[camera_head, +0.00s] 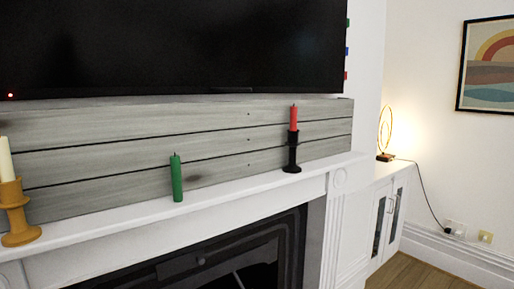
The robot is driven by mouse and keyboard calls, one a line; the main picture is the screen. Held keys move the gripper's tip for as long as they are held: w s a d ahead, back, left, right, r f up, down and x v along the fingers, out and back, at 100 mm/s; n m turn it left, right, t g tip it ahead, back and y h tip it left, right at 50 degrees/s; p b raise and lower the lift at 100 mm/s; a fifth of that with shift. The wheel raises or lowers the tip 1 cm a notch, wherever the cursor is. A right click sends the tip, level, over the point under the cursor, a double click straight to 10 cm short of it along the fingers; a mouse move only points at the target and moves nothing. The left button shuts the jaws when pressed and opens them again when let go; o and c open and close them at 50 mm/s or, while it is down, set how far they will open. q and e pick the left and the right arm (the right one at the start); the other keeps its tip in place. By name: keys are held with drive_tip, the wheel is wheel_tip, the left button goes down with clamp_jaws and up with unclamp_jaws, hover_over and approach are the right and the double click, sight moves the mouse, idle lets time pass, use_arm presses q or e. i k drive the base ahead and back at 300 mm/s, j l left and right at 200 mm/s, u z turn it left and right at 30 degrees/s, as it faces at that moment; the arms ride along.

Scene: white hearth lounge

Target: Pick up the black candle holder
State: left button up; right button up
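The black candle holder (292,153) stands upright near the right end of the white mantel shelf (232,199). A red candle (293,117) stands upright in its top. Neither of my grippers shows in the head view, so nothing is seen near or touching the holder.
A green candle (176,178) stands on the mantel left of the holder. A yellow-brown holder (15,212) with a cream candle (5,160) is at the far left. A large TV (170,42) hangs above. A lit lamp (385,135) stands on a white cabinet (391,212) at right.

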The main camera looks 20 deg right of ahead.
sight(292, 143)
drive_tip(key=i+l+u, duration=0.25)
drive_tip(key=l, duration=0.2)
drive_tip(key=l+u, duration=0.2)
drive_tip(key=l, duration=0.2)
drive_tip(key=i+l, duration=0.1)
drive_tip(key=l, duration=0.55)
drive_tip(key=i+l+u, duration=0.15)
drive_tip(key=l, duration=0.45)
drive_tip(key=i+l, duration=0.1)
drive_tip(key=l, duration=0.55)
drive_tip(key=u, duration=0.05)
